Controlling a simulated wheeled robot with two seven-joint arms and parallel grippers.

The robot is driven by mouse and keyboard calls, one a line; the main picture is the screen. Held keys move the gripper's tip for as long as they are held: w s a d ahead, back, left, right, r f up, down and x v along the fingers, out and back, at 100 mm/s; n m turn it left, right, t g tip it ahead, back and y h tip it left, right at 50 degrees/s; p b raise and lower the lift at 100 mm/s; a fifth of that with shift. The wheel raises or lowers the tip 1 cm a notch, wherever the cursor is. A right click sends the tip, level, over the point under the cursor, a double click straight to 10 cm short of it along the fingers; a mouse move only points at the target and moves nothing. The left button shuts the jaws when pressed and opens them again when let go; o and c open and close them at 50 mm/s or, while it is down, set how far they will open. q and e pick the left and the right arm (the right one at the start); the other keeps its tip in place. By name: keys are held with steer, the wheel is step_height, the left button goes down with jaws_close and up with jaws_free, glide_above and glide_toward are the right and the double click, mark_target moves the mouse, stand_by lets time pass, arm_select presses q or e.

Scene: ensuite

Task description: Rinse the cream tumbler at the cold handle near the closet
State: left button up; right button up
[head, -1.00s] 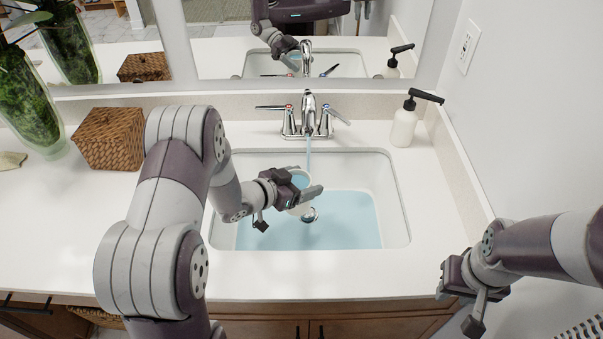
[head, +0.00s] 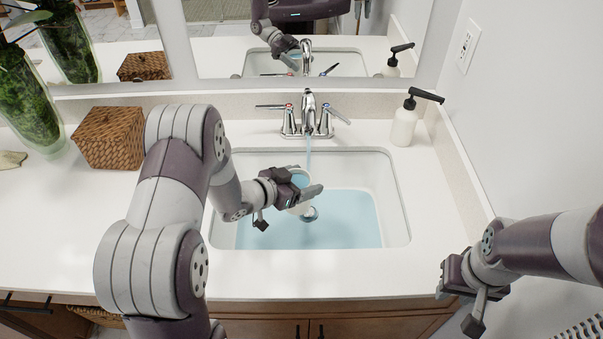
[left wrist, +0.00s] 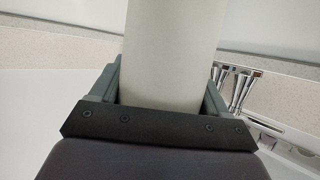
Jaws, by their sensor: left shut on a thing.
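My left gripper (head: 304,193) is over the sink (head: 398,200), shut on the cream tumbler (head: 304,208). The tumbler stands close to upright with water showing at its mouth; the fingers hide part of its side. In the left wrist view the tumbler (left wrist: 172,55) fills the space between the fingers. The faucet (head: 308,108) runs a thin stream of water that comes down at the tumbler's mouth. The red-marked handle (head: 276,107) is on the left, and the blue-marked cold handle (head: 336,115) is on the right, angled outward. My right gripper (head: 470,305) hangs at the lower right, away from the sink; its jaws are unclear.
Blue-tinted water (head: 350,215) lies in the basin around a drain fitting. A soap dispenser (head: 404,125) stands right of the faucet. A wicker box (head: 108,138) and a glass vase (head: 28,100) stand at the left. A wall closes the right side. The front counter strip is clear.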

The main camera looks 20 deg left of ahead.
arm_select(q)
steer(key=shift+r, duration=0.1)
steer(key=shift+s+r+p, duration=0.15)
steer(key=shift+r+p, duration=0.1)
steer(key=shift+p, duration=0.05)
steer(key=shift+s+d+r+p, duration=0.15)
steer(key=shift+s+r+p, duration=0.7)
steer(key=shift+s+p, duration=0.3)
steer(key=shift+s+d+r+p, duration=0.15)
steer(key=shift+s+r+p, duration=0.75)
steer(key=shift+s, duration=0.3)
